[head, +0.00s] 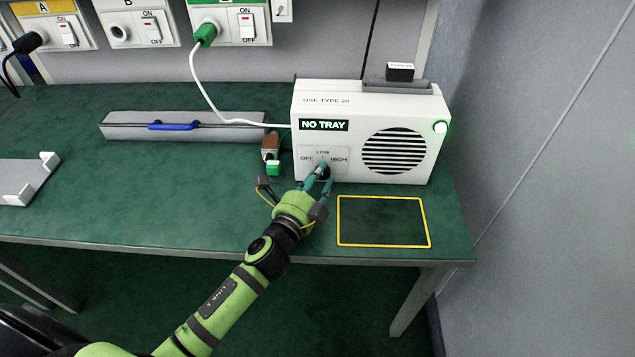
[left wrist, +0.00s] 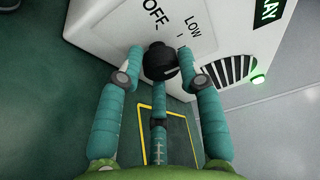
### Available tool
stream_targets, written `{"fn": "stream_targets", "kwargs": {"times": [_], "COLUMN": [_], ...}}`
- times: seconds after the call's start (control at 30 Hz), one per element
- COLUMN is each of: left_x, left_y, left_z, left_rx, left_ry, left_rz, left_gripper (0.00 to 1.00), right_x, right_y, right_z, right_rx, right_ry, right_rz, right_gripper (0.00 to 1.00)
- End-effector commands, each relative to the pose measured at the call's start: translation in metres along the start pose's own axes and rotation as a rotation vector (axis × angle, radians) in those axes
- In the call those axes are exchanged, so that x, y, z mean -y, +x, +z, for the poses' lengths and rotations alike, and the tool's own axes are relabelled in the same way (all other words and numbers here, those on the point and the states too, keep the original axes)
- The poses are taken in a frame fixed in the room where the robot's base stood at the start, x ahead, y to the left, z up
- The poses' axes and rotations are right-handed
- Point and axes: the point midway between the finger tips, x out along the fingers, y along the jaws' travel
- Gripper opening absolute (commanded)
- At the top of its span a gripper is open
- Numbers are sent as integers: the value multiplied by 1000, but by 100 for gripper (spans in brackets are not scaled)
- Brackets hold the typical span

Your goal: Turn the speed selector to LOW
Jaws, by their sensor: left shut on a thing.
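The speed selector is a black round knob (left wrist: 160,62) on the front of a white box-shaped machine (head: 375,105). OFF, LOW and HIGH are printed around it. In the left wrist view OFF and LOW are readable above the knob; HIGH is hidden there. My left gripper (head: 320,178) has teal fingers and is shut on the knob, with fingers on both sides and one below, in the left wrist view (left wrist: 165,75). I cannot tell which mark the knob points to. My right gripper is not in view.
A grey case with a blue handle (head: 172,126) lies left. A white cable (head: 200,85) runs from a socket to the machine.

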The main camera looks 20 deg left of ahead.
Motion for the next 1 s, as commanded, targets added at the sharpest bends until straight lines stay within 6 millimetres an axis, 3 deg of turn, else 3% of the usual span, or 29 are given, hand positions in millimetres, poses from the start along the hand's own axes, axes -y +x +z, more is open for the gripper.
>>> {"fn": "stream_targets", "kwargs": {"times": [0.43, 0.47, 0.5, 0.83, 1.0], "left_x": [1, 1, 1, 1, 0], "left_y": [-1, -1, -1, -1, -14], "left_z": [-6, -6, -6, -2, -2], "left_rx": [-14, -14, -14, -6, -6], "left_ry": [-14, -14, -14, -10, -10], "left_rz": [-8, -8, -8, -6, -4], "left_gripper": [4, 41, 57, 58, 58], "right_x": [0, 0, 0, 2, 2], "right_y": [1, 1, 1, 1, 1], "right_z": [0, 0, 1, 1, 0], "right_rx": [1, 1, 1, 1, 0], "right_ry": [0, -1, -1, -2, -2], "right_rz": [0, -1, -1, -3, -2], "right_gripper": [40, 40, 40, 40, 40]}}
